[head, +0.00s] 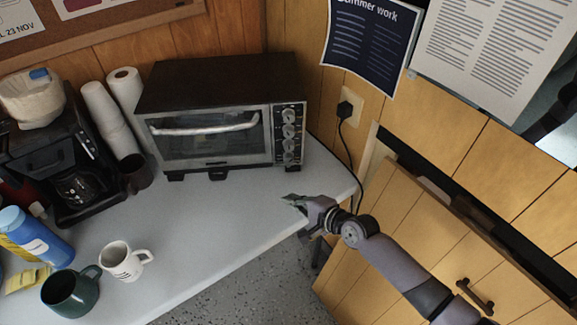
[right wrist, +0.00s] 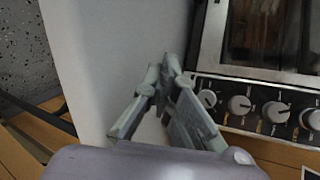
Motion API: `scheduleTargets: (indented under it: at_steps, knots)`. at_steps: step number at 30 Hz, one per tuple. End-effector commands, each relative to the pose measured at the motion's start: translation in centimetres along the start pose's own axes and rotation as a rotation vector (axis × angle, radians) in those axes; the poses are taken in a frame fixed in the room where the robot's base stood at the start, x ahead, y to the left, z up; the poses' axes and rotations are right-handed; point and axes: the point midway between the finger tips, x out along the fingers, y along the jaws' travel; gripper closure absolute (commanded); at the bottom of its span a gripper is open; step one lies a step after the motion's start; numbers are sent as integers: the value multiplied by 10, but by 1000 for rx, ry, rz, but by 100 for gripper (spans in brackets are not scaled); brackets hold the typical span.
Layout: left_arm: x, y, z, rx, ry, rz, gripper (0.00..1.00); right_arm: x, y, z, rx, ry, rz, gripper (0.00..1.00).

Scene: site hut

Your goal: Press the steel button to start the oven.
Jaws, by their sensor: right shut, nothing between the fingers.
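The toaster oven (head: 205,92) stands at the back of the counter with its glass door closed. Its control panel (right wrist: 260,122) carries a column of round knobs. The smaller round steel piece (right wrist: 207,98) at the end of that row, lowest on the panel in the head view (head: 288,156), looks like the steel button. My right gripper (head: 290,199) is shut and empty, over the counter in front of the oven's right end. In the right wrist view its fingertips (right wrist: 167,66) meet beside the panel, apart from the button. My left gripper is out of view.
A coffee maker (head: 62,150), stacked cups (head: 108,120) and a paper roll (head: 124,88) stand left of the oven. Mugs and a blue bottle (head: 35,236) are at the front left. A cable (head: 348,150) hangs at the right. The counter (head: 215,215) before the oven is clear.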

Motion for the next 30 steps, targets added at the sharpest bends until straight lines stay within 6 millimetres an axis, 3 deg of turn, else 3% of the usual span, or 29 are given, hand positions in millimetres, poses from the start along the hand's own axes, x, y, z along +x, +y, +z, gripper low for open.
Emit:
scheduleTargets:
  at_steps: [10,22,30]
  knots:
    - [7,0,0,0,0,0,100,5,-2,-3,-4,0,-1,100]
    - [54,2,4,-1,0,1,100,43,-25,-31,-7,0,-2,100]
    - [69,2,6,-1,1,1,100,59,-40,-42,-3,0,1,100]
